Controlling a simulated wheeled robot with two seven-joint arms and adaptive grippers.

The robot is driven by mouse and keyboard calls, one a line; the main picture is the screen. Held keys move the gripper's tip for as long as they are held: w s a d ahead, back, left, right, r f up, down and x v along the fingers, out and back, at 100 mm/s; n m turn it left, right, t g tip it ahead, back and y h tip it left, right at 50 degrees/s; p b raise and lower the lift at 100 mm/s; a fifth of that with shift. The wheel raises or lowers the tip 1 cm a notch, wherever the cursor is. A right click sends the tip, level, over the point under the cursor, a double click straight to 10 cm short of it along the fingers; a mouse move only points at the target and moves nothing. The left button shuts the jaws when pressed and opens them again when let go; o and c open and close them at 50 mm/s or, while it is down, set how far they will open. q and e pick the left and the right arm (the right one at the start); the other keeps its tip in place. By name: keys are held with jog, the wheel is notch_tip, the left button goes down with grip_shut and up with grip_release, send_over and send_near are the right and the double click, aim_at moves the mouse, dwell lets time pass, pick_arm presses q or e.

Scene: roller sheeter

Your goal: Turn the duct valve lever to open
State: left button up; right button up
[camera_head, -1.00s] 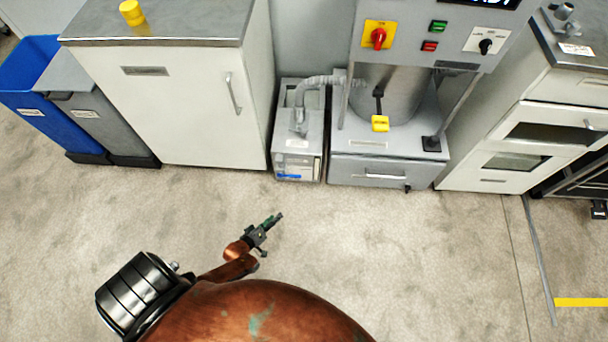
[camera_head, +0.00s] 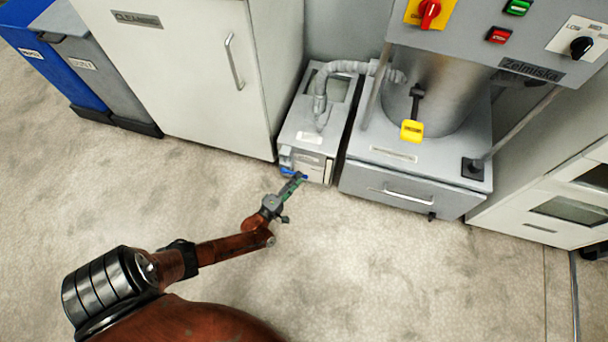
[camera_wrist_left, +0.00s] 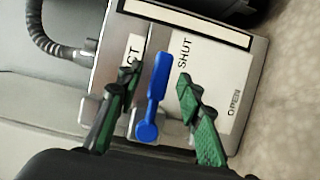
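The duct valve lever is a blue bar with a rounded end (camera_wrist_left: 153,100), on the front panel of a small grey duct unit (camera_head: 309,137). In the left wrist view, the panel carries the words SHUT and OPEN, and the lever's tip lies beside SHUT. My left gripper (camera_head: 296,184) reaches the unit's lower front in the head view. In the left wrist view, its two green fingers (camera_wrist_left: 157,78) are apart, one on each side of the lever. I cannot tell whether either finger touches it. The left finger partly hides a label. My right gripper is not in view.
A white cabinet (camera_head: 180,75) stands left of the unit, with grey (camera_head: 95,75) and blue (camera_head: 45,65) bins beyond it. The floor in front is clear.

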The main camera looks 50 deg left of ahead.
pick_arm(q)
jog(key=shift+w+a+b, duration=0.15)
jog(key=shift+w, duration=0.6)
jog(key=shift+w+a+b, duration=0.1)
jog(key=shift+w+b, duration=0.05)
jog(key=shift+w, duration=0.55)
jog(key=shift+c, duration=0.3)
grip_shut()
jog(key=shift+f, duration=0.1)
